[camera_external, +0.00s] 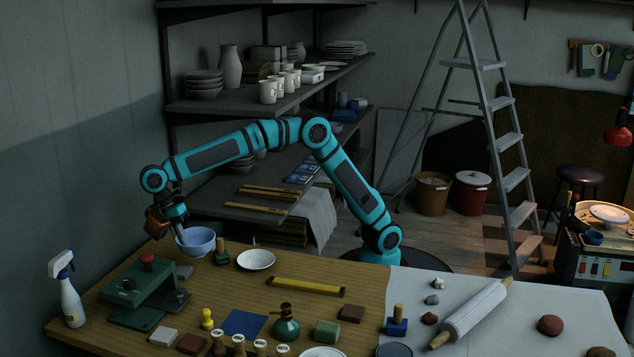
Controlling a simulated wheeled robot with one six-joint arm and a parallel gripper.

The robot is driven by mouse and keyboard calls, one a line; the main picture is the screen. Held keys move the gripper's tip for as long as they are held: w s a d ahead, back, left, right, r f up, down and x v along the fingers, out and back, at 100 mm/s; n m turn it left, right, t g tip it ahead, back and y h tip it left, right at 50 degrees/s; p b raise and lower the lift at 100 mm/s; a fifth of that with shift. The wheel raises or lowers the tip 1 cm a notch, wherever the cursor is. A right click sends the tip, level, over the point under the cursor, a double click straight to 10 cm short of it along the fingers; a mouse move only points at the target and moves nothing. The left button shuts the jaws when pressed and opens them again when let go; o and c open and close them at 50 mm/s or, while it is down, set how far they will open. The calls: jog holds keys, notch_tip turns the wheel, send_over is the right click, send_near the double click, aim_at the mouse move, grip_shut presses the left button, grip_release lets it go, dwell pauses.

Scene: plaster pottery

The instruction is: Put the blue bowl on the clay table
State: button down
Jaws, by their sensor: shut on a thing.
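The blue bowl (202,243) is at the back left of the wooden table, upright or nearly so. My gripper (181,237) reaches down at the bowl's left side and is shut on its wall. The fingertips are partly hidden inside the bowl. I cannot tell whether the bowl touches the tabletop or hangs just above it. The area that looks like the clay table is the pale cloth-covered surface (500,337) at the right, with a rolling pin (472,314) and several clay lumps on it.
Near the bowl are a green stamp with a wooden knob (221,256), a white dish (256,260) and a green press (143,284). Shelves (255,95) stand behind.

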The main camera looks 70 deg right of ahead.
jog(key=shift+m+y, duration=0.3)
jog(key=shift+m, duration=0.5)
jog(key=w+f, duration=0.1)
jog(key=w, duration=0.2)
jog(key=w+f, duration=0.1)
jog(key=w, duration=0.2)
jog(key=w+d+f, duration=0.1)
jog(key=w, duration=0.2)
jog(key=shift+w+f, duration=0.15)
jog(key=shift+w, duration=0.1)
jog(key=w+d+n, duration=0.1)
jog(key=w+d, duration=0.5)
jog(key=d, duration=0.4)
jog(key=shift+s+a+f, duration=0.1)
jog(key=shift+a+f, duration=0.05)
jog(key=shift+f, duration=1.85)
jog(key=c, duration=2)
grip_release()
jog(key=shift+f, duration=0.15)
jog(key=o, duration=0.4)
jog(key=v, duration=0.3)
jog(key=s+v, duration=0.1)
jog(key=v, duration=0.2)
jog(key=s+v, duration=0.1)
jog(key=v, duration=0.3)
jog(key=shift+s+a+r, duration=0.15)
jog(key=shift+r, duration=0.2)
